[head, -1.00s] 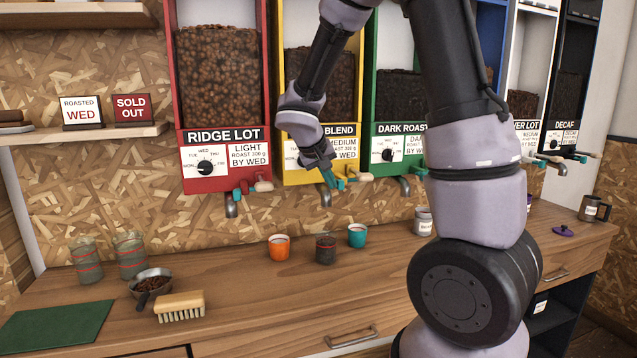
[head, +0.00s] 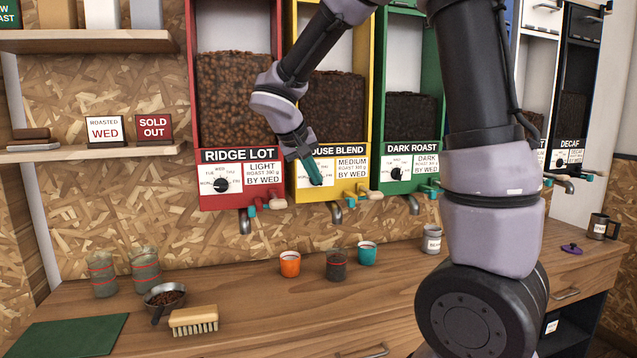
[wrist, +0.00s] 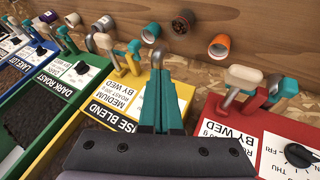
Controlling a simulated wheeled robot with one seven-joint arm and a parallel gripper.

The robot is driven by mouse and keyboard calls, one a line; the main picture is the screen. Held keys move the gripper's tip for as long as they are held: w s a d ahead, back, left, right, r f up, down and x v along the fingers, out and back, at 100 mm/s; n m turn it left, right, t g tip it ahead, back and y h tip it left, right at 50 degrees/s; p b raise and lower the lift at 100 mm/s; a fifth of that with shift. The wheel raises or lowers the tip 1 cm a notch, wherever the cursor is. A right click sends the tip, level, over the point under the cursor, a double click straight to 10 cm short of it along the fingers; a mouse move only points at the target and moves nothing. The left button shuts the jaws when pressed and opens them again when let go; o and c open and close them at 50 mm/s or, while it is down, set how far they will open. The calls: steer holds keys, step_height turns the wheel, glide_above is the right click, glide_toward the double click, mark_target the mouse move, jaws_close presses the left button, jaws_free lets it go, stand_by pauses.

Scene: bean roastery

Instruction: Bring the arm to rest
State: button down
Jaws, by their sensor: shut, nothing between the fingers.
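My gripper (head: 314,172) is in front of the label panel of the yellow House Blend dispenser (head: 295,185) in the head view, with its teal fingers pointing down and right. It covers part of the name sign and dial. In the wrist view my gripper (wrist: 161,62) shows its teal fingers together and empty, over the yellow dispenser's front (wrist: 178,97). I cannot tell whether the fingers touch the panel.
The red Ridge Lot dispenser (head: 240,201) is at left and the green Dark Roast (head: 402,186) at right. Levers and spouts stick out below. On the counter (head: 260,320) stand an orange cup (head: 290,264), a dark jar (head: 336,265), a teal cup (head: 367,254) and a brush (head: 194,321).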

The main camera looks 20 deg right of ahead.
steer(key=s+d+r+m+y, duration=0.1)
steer(key=s+d+r+y, duration=0.1)
steer(key=s, duration=0.5)
steer(key=s+d+r+m+t+y, duration=0.1)
steer(key=s+r+y, duration=0.2)
steer(key=s, duration=0.4)
steer(key=s+d+r+m+t+y, duration=0.1)
steer(key=s+d+r+y, duration=0.1)
steer(key=s, duration=0.5)
steer(key=shift+d+r+y, duration=0.3)
